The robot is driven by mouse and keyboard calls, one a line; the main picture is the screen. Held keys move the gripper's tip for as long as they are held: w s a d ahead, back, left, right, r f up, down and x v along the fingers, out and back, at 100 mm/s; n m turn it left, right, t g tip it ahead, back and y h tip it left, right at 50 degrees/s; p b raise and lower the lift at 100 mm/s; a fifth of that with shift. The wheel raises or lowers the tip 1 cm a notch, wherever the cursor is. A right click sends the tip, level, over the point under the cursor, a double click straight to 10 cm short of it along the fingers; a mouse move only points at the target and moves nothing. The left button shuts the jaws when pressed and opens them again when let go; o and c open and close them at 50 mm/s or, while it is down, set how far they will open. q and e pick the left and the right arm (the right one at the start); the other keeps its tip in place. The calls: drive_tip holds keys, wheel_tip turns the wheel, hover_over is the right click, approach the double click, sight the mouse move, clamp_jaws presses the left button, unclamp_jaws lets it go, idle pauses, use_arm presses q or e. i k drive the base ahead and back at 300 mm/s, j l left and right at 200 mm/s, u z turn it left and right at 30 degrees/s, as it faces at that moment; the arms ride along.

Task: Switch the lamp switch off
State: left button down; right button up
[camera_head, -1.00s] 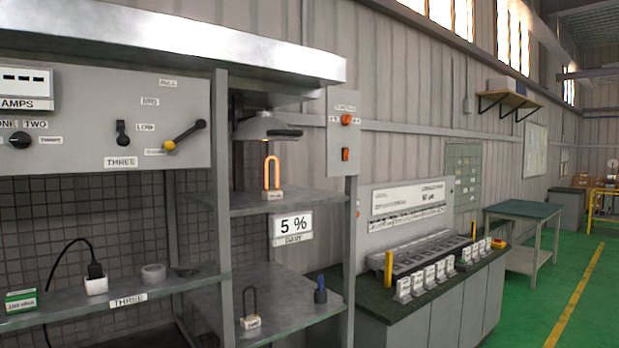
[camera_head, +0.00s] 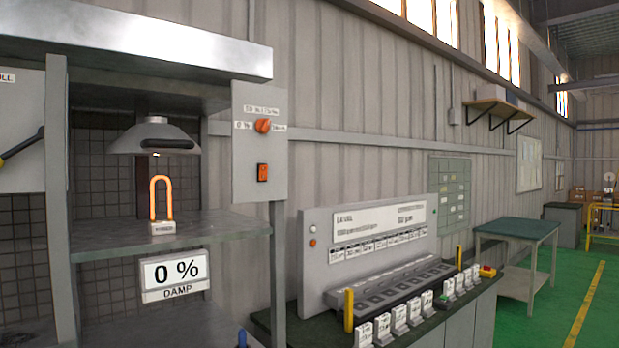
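An orange rocker switch (camera_head: 262,172) sits low on a grey control panel (camera_head: 247,140) right of the shelves. An orange rotary knob (camera_head: 263,126) is above it on the same panel. A dome lamp hood (camera_head: 155,138) hangs over the upper shelf. Under it stands a glowing orange heating element (camera_head: 160,198) in a small labelled base. I cannot tell the rocker's position for sure. Neither of my grippers is in the picture.
A "0 %" damp display (camera_head: 175,274) hangs below the shelf (camera_head: 110,243). A counter with a long rack (camera_head: 405,293) and several labelled blocks stands right of the panel. A green-topped table (camera_head: 515,231) and open green floor (camera_head: 545,320) lie farther right.

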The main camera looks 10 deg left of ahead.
sight(263, 169)
drive_tip(key=i+l, duration=0.9)
drive_tip(key=i, duration=0.15)
drive_tip(key=l+z, duration=0.05)
